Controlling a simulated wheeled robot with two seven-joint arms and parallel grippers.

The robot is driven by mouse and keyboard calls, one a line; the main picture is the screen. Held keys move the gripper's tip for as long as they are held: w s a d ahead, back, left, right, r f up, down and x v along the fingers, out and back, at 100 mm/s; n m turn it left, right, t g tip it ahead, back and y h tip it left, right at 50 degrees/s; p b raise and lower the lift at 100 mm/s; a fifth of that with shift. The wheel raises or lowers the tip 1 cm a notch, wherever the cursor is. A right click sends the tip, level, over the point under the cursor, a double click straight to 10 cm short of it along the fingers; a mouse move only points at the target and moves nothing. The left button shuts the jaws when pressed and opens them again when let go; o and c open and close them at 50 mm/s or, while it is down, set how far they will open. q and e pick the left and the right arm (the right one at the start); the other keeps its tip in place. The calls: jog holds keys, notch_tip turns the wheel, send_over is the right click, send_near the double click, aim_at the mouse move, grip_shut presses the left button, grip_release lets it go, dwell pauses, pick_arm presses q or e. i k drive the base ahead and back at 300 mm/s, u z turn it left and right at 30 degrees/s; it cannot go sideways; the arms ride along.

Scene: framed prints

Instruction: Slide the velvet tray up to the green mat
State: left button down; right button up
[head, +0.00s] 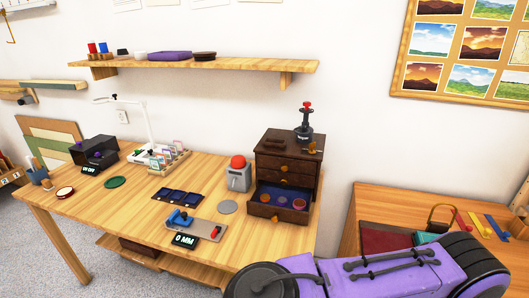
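A dark blue tray (178,197) with three sections in a row, which looks like the velvet tray, lies flat on the wooden table. A round green mat (115,182) lies to its left and slightly farther back. Bare tabletop separates the tray from the mat; they do not touch. The tray's sections look empty, though they are small in view. Neither of my grippers is in view. Only a purple and black part of my arm shows at the bottom right.
On the table (110,211), a blue-handled tool (180,217) on a board and a "0 MM" display (185,240) stand in front of the tray. A white lamp stand (148,125) is behind. A grey box with a red button (238,175) and a chest with an open drawer (283,207) are right.

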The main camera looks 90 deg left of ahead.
aim_at(191, 199)
jog(key=u, duration=0.05)
jog(key=k, duration=1.1)
jog(key=u, duration=0.2)
